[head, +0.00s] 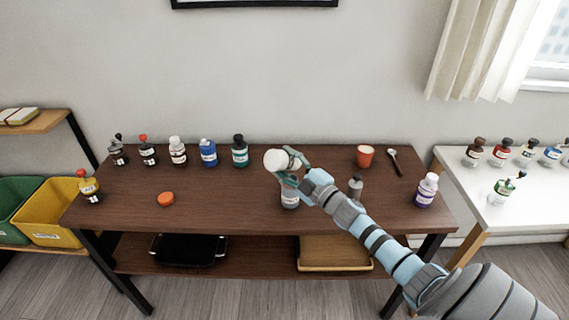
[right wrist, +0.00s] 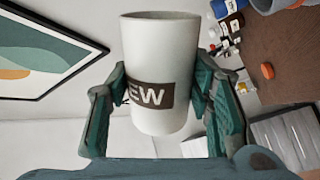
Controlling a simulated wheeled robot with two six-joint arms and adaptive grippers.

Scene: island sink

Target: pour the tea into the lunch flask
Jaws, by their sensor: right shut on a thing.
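A white cup (head: 275,160) with a dark label ending in "EW" is held in my right gripper (head: 287,160). The cup also fills the middle of the right wrist view (right wrist: 160,60), between the two green finger pads (right wrist: 163,110). In the head view it looks tilted, above the table and close over a grey container with a pale label (head: 290,200). That container stands upright and may be the lunch flask; its top is hidden by the gripper and cup. I cannot see any tea or whether it flows. My left gripper is out of view.
An orange lid-like disc (head: 165,199) lies on the brown table (head: 230,212). Several labelled bottles stand along the back left. An orange cup (head: 365,156), a spoon (head: 395,163), a grey bottle (head: 355,187) and a purple bottle (head: 426,190) are at the right.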

